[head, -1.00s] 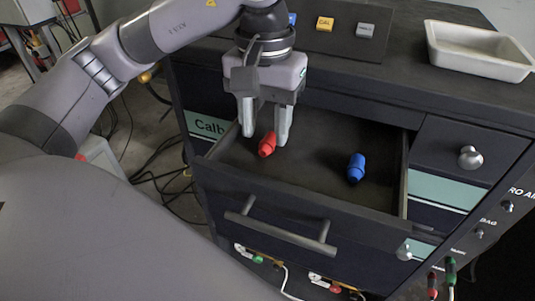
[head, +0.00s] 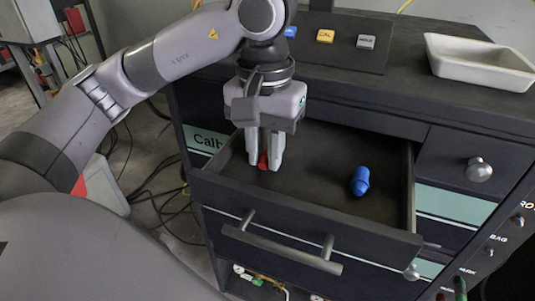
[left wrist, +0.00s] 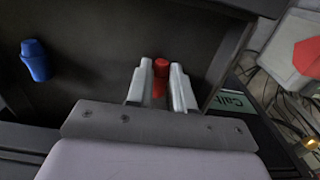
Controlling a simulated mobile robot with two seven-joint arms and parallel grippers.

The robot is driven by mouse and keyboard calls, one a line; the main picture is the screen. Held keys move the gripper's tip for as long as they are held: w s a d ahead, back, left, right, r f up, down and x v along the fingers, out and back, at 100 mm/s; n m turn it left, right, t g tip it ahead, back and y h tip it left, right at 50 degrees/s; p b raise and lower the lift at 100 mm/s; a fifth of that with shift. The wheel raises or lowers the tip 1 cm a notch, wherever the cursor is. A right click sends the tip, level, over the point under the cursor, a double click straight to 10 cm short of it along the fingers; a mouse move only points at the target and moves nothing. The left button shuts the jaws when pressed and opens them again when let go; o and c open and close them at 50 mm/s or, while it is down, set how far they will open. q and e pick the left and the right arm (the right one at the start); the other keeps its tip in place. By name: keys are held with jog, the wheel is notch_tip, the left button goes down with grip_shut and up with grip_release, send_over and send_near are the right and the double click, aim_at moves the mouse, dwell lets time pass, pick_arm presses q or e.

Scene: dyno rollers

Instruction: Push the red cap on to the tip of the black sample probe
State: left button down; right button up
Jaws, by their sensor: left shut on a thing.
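The red cap (head: 263,162) is between the fingers of my left gripper (head: 264,168), inside the open drawer (head: 310,215). The fingers are closed on it, and they hide most of it in the head view. In the left wrist view the red cap (left wrist: 160,70) shows between the two fingertips of the left gripper (left wrist: 161,85). A blue cap (head: 360,181) lies on the drawer floor to the right, apart from the gripper; it also shows in the left wrist view (left wrist: 36,60). I see no black sample probe that I can make out. My right gripper is not in view.
The drawer's walls surround the gripper. A white tray (head: 480,57) stands on the cabinet top at the right. A panel with blue, yellow (head: 325,36) and grey (head: 366,41) buttons is at the back. Cables lie on the floor at left. The drawer's middle is clear.

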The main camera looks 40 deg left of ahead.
aim_at(265, 157)
pick_arm(q)
jog(key=shift+r+p, duration=2.65)
jog(key=shift+r, duration=0.4)
jog(key=shift+s, duration=0.1)
